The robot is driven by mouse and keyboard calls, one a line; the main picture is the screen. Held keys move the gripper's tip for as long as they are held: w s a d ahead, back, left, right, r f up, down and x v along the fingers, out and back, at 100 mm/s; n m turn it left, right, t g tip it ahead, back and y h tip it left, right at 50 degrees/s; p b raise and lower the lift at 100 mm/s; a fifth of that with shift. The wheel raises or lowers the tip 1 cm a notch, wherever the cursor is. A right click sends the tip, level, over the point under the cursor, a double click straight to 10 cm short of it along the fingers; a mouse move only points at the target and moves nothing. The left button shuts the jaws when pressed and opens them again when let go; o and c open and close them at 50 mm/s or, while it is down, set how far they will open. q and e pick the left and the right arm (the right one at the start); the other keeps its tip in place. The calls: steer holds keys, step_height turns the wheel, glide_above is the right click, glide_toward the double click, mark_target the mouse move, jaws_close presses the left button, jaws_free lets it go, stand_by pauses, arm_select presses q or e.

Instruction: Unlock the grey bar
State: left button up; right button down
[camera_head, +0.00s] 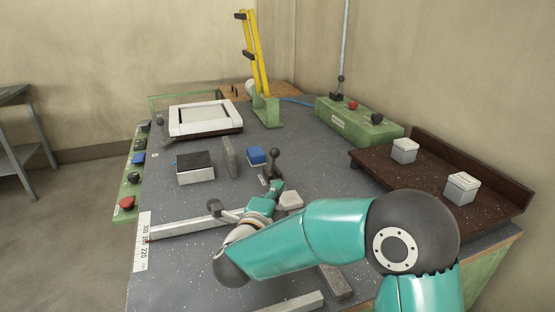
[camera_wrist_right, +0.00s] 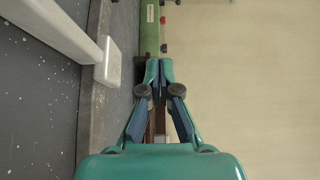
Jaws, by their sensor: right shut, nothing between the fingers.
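A long pale grey bar (camera_head: 185,227) lies across the dark bench top, its left end near the printed scale. My right arm hides its right part. A pale bar end (camera_wrist_right: 108,60) shows left of my fingers in the right wrist view; I cannot tell if it is the same bar. A black-knobbed lever (camera_head: 273,157) stands on the bench just beyond my right gripper (camera_head: 278,187), which is shut and empty. The gripper's fingers (camera_wrist_right: 158,68) also show in the right wrist view. I cannot tell if they touch the lever. My left gripper is out of view.
A white-framed tray (camera_head: 205,119), a dark-topped block (camera_head: 195,168) and a blue block (camera_head: 256,156) are farther back. Green button panels line the left edge and back right. A brown shelf (camera_head: 430,183) at right bears two pale boxes. Another pale bar (camera_head: 295,304) lies in front.

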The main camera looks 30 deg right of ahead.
mark_target(273, 161)
steer(key=x, duration=0.3)
steer(key=p+x, duration=0.1)
steer(key=x, duration=0.5)
steer(key=shift+w+a+p, duration=0.1)
steer(key=shift+w+p, duration=0.3)
steer(key=shift+w, duration=0.1)
steer(key=w, duration=0.3)
steer(key=shift+w+d+p, duration=0.15)
steer(key=shift+d+p, duration=0.05)
steer(key=shift+p, duration=0.2)
steer(key=shift+w, duration=0.45)
